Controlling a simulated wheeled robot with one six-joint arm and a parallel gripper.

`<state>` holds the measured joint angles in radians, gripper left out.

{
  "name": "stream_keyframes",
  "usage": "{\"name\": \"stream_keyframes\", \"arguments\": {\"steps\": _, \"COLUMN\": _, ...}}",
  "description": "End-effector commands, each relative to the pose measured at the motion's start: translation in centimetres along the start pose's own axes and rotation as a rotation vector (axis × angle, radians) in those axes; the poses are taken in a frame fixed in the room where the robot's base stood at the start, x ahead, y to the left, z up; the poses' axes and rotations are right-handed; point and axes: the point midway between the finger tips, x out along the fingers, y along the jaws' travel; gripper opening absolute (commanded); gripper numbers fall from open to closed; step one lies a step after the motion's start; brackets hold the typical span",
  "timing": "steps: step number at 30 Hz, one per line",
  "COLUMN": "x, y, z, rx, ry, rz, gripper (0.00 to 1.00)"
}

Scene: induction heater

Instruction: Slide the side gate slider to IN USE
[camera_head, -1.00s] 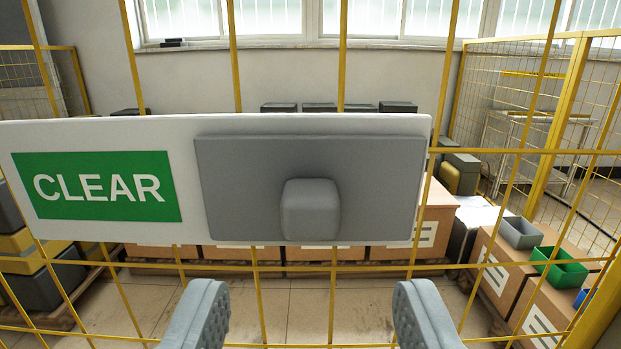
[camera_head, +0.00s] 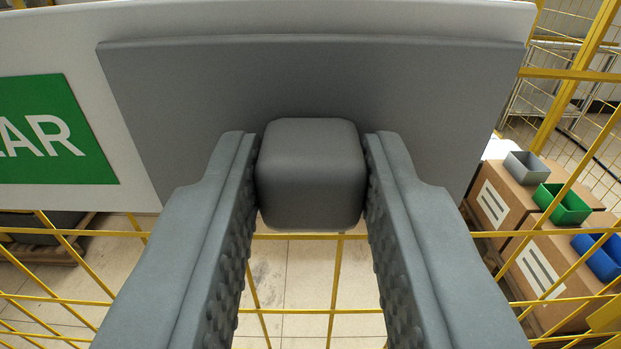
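The side gate slider is a grey plate (camera_head: 430,95) with a rounded square knob (camera_head: 311,172) at its lower middle. It sits on a white board (camera_head: 130,190) and covers the board's right part. A green label reading CLEAR (camera_head: 50,130) is partly in view at the left; its left end is cut off by the frame. No IN USE label shows. My gripper (camera_head: 311,165) has one grey finger on each side of the knob, and both fingertips appear to touch it.
Yellow wire mesh (camera_head: 290,312) stands behind and below the board. Beyond it at the right are cardboard boxes (camera_head: 500,205) with a grey bin (camera_head: 526,167), a green bin (camera_head: 563,205) and a blue bin (camera_head: 600,258). Bare floor shows below the knob.

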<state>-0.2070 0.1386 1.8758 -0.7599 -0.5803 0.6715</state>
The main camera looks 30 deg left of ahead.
Motion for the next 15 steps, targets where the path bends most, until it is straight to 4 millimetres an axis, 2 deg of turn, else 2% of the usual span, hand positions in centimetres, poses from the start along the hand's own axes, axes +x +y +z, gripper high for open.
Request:
{"name": "stream_keyframes", "arguments": {"steps": 1, "x": 0.0, "y": 0.0, "z": 0.0, "rx": 0.0, "ry": 0.0, "rz": 0.0, "gripper": 0.16}}
{"name": "stream_keyframes", "arguments": {"steps": 3, "x": 0.0, "y": 0.0, "z": 0.0, "rx": 0.0, "ry": 0.0, "rz": 0.0, "gripper": 0.02}}
{"name": "stream_keyframes", "arguments": {"steps": 4, "x": 0.0, "y": 0.0, "z": 0.0, "rx": 0.0, "ry": 0.0, "rz": 0.0, "gripper": 0.0}}
{"name": "stream_keyframes", "arguments": {"steps": 10, "x": 0.0, "y": -0.5, "z": 0.0, "rx": 0.0, "ry": 0.001, "rz": -0.001, "gripper": 0.0}}
{"name": "stream_keyframes", "arguments": {"steps": 15, "x": 0.1, "y": -3.4, "z": -0.1, "rx": 0.0, "ry": 0.001, "rz": -0.003, "gripper": 0.0}}
